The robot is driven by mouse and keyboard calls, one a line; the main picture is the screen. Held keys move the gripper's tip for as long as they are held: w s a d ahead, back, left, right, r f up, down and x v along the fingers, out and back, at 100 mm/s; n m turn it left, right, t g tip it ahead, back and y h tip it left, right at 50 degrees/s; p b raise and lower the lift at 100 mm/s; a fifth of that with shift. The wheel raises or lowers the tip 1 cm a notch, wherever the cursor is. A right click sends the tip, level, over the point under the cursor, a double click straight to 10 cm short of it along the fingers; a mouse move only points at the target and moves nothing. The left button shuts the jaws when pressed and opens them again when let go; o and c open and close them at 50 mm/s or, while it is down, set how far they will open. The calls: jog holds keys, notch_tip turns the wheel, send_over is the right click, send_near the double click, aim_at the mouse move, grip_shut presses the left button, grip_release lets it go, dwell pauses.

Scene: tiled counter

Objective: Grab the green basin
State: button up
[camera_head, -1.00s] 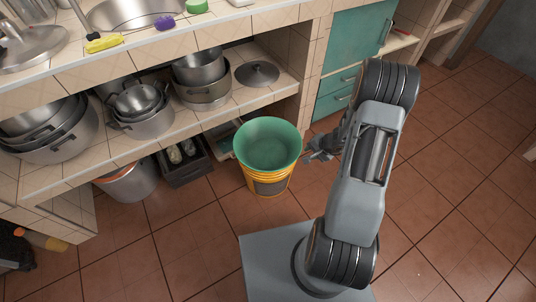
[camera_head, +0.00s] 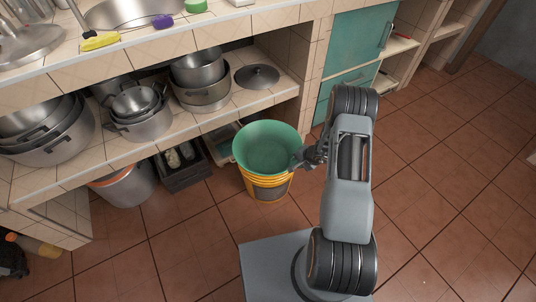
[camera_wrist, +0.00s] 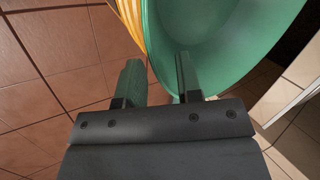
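The green basin (camera_head: 267,145) sits on top of a yellow bucket (camera_head: 252,182) on the floor in front of the lower shelf. My gripper (camera_head: 300,160) is at the basin's right rim. In the wrist view, the basin (camera_wrist: 215,35) fills the top and the yellow bucket (camera_wrist: 128,18) shows at its left edge. My gripper (camera_wrist: 158,62) is open there, with the basin's rim between its two spread fingers. One finger is over the inner side and the other is outside. I cannot tell whether either finger touches the rim.
Metal pots (camera_head: 140,115) stand on the lower tiled shelf (camera_head: 225,118). A dark crate (camera_head: 183,172) and a metal bucket (camera_head: 128,185) are on the floor to the left. A teal cabinet (camera_head: 350,45) is behind. The tiled floor (camera_head: 450,190) at right is clear.

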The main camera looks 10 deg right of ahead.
jog(key=shift+w+a+f, duration=0.25)
jog(key=shift+f, duration=0.35)
grip_shut()
jog(key=shift+r, duration=0.1)
